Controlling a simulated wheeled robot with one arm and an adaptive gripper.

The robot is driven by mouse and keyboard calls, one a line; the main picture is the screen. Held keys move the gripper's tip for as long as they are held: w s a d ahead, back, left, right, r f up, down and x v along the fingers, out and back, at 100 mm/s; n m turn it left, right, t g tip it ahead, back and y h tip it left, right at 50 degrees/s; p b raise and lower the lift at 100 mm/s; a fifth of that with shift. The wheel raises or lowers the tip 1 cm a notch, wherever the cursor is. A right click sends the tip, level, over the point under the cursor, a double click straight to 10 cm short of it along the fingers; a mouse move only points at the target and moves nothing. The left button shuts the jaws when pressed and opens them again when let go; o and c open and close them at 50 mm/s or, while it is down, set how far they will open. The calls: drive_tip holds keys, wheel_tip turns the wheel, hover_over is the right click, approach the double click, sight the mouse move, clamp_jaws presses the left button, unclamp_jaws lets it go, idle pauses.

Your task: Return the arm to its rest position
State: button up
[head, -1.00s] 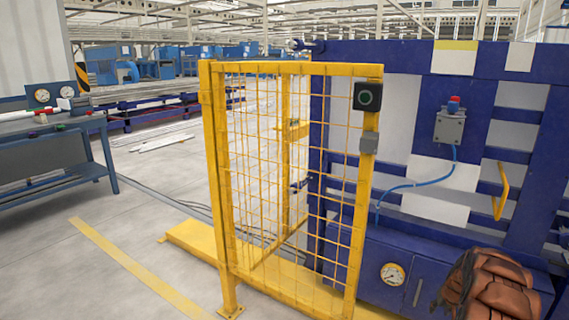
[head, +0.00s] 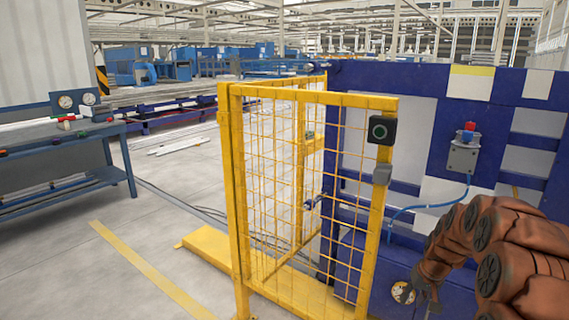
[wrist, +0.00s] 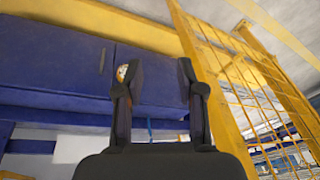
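My arm, in a brown padded cover, shows at the right edge of the head view, bent with its end hanging down. My gripper (wrist: 160,72) is in the wrist view with its two dark fingers apart and nothing between them. In the head view my gripper's end is small and low, in front of the blue cabinet (head: 352,262), and its fingers are hard to make out. The wrist view shows the blue cabinet (wrist: 60,60) beyond the fingers and the yellow mesh gate (wrist: 235,70) to the right. No pipe is in the gripper.
The yellow mesh gate (head: 236,190) stands just left of my arm, with a black button box (head: 381,130) on its post. A blue panel with a red-topped switch box (head: 464,154) is behind the arm. A workbench (head: 60,135) stands at left.

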drive_tip(key=s+a+r+n+g+p, duration=0.1)
drive_tip(key=s+a+r+p, duration=0.4)
drive_tip(key=s+a+r, duration=0.6)
drive_tip(key=s+a+r+g+p, duration=0.1)
drive_tip(key=s+a+r+p, duration=0.1)
drive_tip(key=s+r, duration=0.4)
drive_tip(key=s+a+r+g+p, duration=0.1)
drive_tip(key=s+r+p, duration=0.4)
drive_tip(key=s, duration=0.9)
drive_tip(key=s+a+r+g+h+p, duration=0.1)
drive_tip(key=s+a+r+p, duration=0.3)
drive_tip(key=s+r, duration=0.3)
drive_tip(key=s, duration=0.4)
drive_tip(key=shift+n+g, duration=0.3)
drive_tip(key=shift+n, duration=0.1)
drive_tip(key=shift+o, duration=0.4)
